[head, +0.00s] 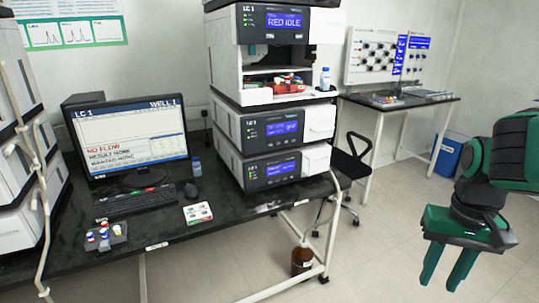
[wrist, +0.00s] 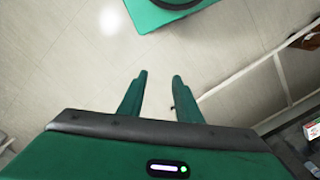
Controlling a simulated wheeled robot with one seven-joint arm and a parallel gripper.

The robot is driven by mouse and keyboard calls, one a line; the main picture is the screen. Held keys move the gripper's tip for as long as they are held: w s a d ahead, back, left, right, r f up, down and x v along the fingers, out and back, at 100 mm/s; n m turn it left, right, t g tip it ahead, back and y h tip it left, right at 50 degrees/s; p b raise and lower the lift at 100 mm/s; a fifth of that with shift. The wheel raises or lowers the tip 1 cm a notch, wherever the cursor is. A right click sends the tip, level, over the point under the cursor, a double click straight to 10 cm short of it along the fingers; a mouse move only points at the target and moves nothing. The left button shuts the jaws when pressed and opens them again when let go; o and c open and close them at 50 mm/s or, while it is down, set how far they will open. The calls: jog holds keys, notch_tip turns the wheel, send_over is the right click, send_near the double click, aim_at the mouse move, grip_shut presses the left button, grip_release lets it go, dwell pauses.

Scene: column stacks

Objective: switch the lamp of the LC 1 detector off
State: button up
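The LC 1 column stack stands on the black bench in the head view. Its top module (head: 272,22) has a lit blue display and an open bay below. The middle module (head: 273,128) and the bottom module (head: 272,169) also have lit blue displays with small indicators beside them. Their small print is too blurred to tell which is the detector. The monitor (head: 128,130) reads "LC 1", "WELL 1" and "NO FLOW". My gripper (head: 440,284) is open and empty, pointing down over the floor, right of the stack and apart from it. Its spread fingers show in the wrist view (wrist: 160,76).
A brown bottle (head: 301,260) stands below. A chair (head: 352,160) and a second table (head: 400,104) are behind. Floor between bench and gripper is clear.

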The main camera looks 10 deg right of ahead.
grip_shut()
dwell(1.7)
